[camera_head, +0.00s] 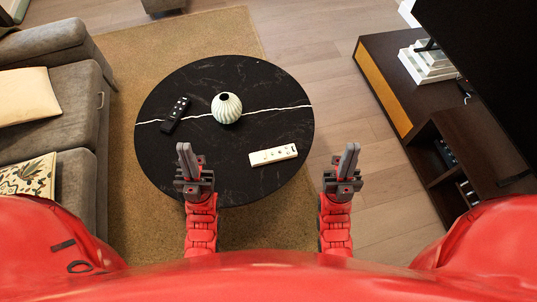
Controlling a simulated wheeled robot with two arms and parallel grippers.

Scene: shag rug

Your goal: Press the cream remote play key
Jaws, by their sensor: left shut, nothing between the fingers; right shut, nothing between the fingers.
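The cream remote (273,155) lies flat on the round black table (226,165), near its front right edge. Small buttons show along its top face, but I cannot tell which is the play key. My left gripper (184,150) is shut and empty, over the table's front left edge, to the left of the cream remote. My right gripper (352,152) is shut and empty, to the right of the remote and outside the table's right edge. Neither gripper touches the remote.
A grey sofa (78,111) is at the left. A dark TV cabinet (395,95) is at the right.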

